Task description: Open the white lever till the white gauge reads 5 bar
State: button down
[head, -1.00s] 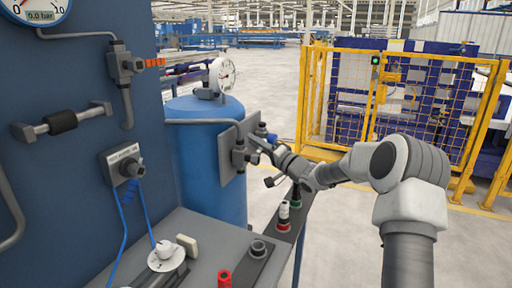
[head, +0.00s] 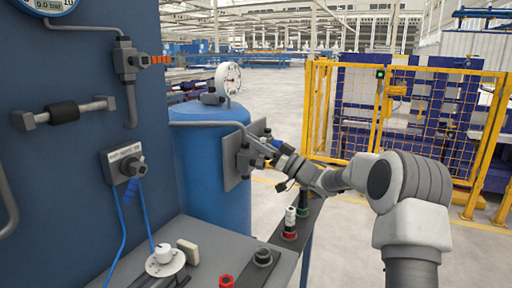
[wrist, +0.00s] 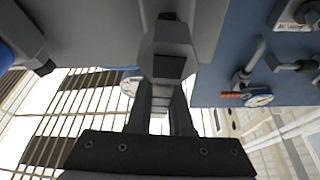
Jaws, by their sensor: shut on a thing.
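The white gauge (head: 228,78) stands on top of the blue tank (head: 212,180) in the head view; its needle is too small to read surely. A grey valve (head: 243,158) sits on the plate at the tank's right side. My gripper (head: 264,148) is at this valve, shut on what I take to be the white lever, which its fingers mostly hide in the head view. In the wrist view my gripper (wrist: 162,105) has its fingers on either side of a pale part below a grey valve body (wrist: 168,50). The lever's angle cannot be told.
A blue handle (head: 268,136) is close behind my gripper. An orange lever (head: 160,60) is on the blue panel at left. A grey bench (head: 215,240) with red and black fittings stands below. A yellow fence (head: 400,120) is at right, with open floor before it.

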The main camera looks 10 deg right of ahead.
jog(key=shift+s+a+n+g+y+b, duration=0.15)
jog(key=shift+s+n+g+y+b, duration=0.15)
jog(key=shift+n, duration=0.4)
jog(key=shift+s+a+n+g+y+b, duration=0.1)
jog(key=shift+s+n+g+y+b, duration=0.15)
jog(key=shift+n, duration=0.45)
jog(key=shift+g, duration=0.25)
jog(key=c, duration=0.8)
grip_release()
jog(key=p+v, duration=0.3)
jog(key=v, duration=1.4)
jog(key=shift+s+d+f, duration=0.1)
jog(key=shift+f, duration=0.1)
